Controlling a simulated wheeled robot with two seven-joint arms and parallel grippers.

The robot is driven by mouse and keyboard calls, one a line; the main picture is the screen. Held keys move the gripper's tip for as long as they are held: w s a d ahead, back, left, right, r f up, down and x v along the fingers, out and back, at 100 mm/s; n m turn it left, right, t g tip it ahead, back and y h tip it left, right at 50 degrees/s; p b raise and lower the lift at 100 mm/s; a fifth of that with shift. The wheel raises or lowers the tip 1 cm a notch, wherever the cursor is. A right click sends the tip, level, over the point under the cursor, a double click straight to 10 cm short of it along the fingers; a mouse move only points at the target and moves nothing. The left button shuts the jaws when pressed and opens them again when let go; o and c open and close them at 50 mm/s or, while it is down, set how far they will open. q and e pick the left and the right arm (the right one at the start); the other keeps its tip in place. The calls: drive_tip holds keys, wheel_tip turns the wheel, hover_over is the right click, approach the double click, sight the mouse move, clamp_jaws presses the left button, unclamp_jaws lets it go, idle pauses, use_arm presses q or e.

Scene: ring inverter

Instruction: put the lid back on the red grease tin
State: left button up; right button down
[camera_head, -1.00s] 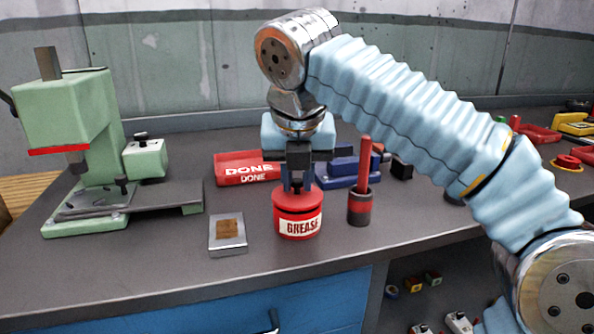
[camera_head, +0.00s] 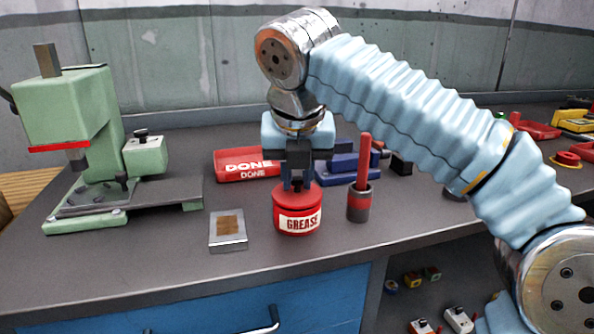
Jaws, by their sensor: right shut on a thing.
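The red grease tin (camera_head: 298,224) with its white GREASE label stands upright on the workbench, in the middle of the head view. A red lid (camera_head: 312,192) shows at the top of the tin, and from here it looks level and seated or very nearly so. My right gripper (camera_head: 298,186) points straight down over the tin, its dark fingers shut on the lid. The fingertips hide part of the lid's top. My left gripper is not in the view.
A red DONE tray (camera_head: 247,165) lies behind the tin. A cup with a red stick (camera_head: 359,203) stands close to its right, and a metal block with a brown patch (camera_head: 228,231) to its left. A green press (camera_head: 75,130) stands at far left. The bench front is clear.

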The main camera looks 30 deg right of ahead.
drive_tip(key=shift+f+p, duration=0.15)
drive_tip(key=shift+p, duration=0.65)
idle(1.6)
idle(0.3)
drive_tip(key=shift+c, duration=2.2)
unclamp_jaws()
drive_tip(key=shift+r+p, duration=0.7)
drive_tip(key=shift+r, duration=2.75)
drive_tip(key=shift+c, duration=0.2)
clamp_jaws()
